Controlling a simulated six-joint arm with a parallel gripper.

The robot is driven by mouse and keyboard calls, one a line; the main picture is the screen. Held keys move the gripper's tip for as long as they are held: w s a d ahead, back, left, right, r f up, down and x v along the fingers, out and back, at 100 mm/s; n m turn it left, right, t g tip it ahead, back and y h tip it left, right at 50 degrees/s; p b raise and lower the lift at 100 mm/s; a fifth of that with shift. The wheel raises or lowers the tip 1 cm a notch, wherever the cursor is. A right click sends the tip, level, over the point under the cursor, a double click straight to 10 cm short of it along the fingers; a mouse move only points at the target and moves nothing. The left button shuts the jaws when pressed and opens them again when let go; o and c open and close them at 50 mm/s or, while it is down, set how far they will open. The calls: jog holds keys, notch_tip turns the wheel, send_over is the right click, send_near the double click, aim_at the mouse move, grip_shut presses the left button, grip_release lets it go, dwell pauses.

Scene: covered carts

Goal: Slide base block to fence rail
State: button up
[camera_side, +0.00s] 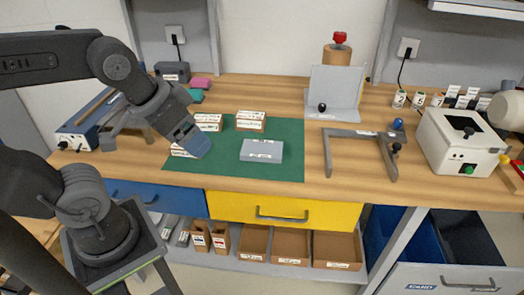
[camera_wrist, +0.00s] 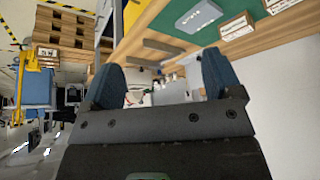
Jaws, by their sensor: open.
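A flat grey block (camera_side: 262,150), which looks like the base block, lies on the green mat (camera_side: 290,128). It also shows at the top of the wrist view (camera_wrist: 200,16). A grey angled frame (camera_side: 328,160), which may be the fence rail, lies on the bench to the right of the mat, with a clear gap to the block. My gripper (camera_side: 192,140) is over the mat's left part, left of the block and apart from it. In the wrist view its two blue-grey fingers (camera_wrist: 161,82) stand wide apart with nothing held between them.
White-labelled boxes (camera_side: 251,121) stand on the mat's back and left, one partly behind my gripper. A grey upright plate (camera_side: 335,90) with a black knob stands behind the frame. A white machine (camera_side: 455,140) is at right. Bare wood lies between mat and frame.

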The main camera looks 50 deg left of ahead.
jog(key=shift+o, duration=0.5)
jog(key=shift+o, duration=0.7)
jog(key=shift+w+r, duration=0.1)
jog(key=shift+w, duration=0.05)
jog(key=shift+o, duration=0.2)
jog(key=shift+w+a+r, duration=0.1)
jog(key=shift+w+a, duration=0.05)
jog(key=shift+w, duration=0.2)
jog(key=m+g, duration=0.6)
jog(key=m, duration=0.3)
send_over(262, 148)
notch_tip(262, 148, down, 8)
notch_tip(262, 148, down, 14)
jog(key=shift+r, duration=0.1)
